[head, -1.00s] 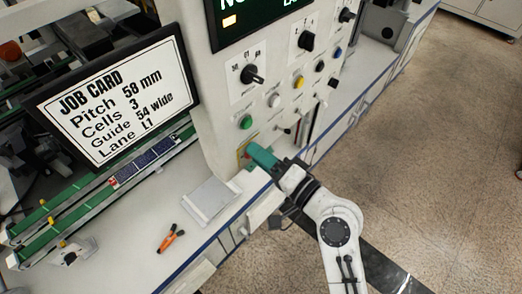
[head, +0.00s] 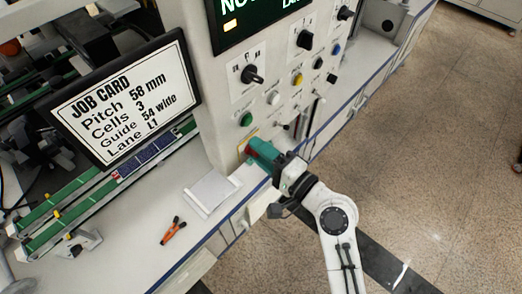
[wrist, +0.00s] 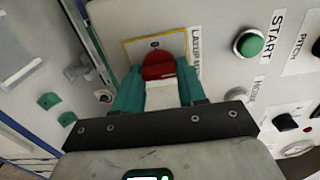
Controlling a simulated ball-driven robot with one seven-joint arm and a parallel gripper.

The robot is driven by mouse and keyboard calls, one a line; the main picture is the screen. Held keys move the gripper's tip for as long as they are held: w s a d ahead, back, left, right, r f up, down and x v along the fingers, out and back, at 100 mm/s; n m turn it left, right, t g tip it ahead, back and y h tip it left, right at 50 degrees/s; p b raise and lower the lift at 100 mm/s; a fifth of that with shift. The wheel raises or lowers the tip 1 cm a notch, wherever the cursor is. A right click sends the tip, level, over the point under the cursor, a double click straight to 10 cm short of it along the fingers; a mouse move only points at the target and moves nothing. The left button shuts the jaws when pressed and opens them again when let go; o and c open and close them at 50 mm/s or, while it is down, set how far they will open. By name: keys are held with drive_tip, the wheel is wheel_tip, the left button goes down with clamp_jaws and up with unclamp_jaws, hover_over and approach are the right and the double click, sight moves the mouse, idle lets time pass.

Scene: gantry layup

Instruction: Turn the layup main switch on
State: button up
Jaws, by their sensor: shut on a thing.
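The layup main switch is a red rotary knob (wrist: 158,66) on a yellow-edged plate (wrist: 186,42) low on the white control panel, with a partly hidden "LAYUP" label beside it in the wrist view. My gripper (wrist: 158,84) has its teal fingers on either side of the red knob, shut on it. In the head view my gripper (head: 262,152) reaches the panel's lower corner, and its fingers hide most of the knob. The knob's exact turn position is hard to read.
A green START button (wrist: 249,43) sits right of the switch in the wrist view. Several knobs and buttons fill the panel above. A job card screen (head: 125,95) stands left. A white pad (head: 211,193) and orange-handled pliers (head: 173,230) lie on the bench.

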drive_tip(key=shift+d, duration=0.1)
drive_tip(key=o, duration=1.1)
drive_tip(key=shift+c, duration=0.2)
drive_tip(key=b+v, duration=0.3)
drive_tip(key=v, duration=0.7)
drive_tip(key=shift+s+d, duration=0.25)
drive_tip(key=shift+d, duration=0.05)
drive_tip(key=shift+f, duration=0.1)
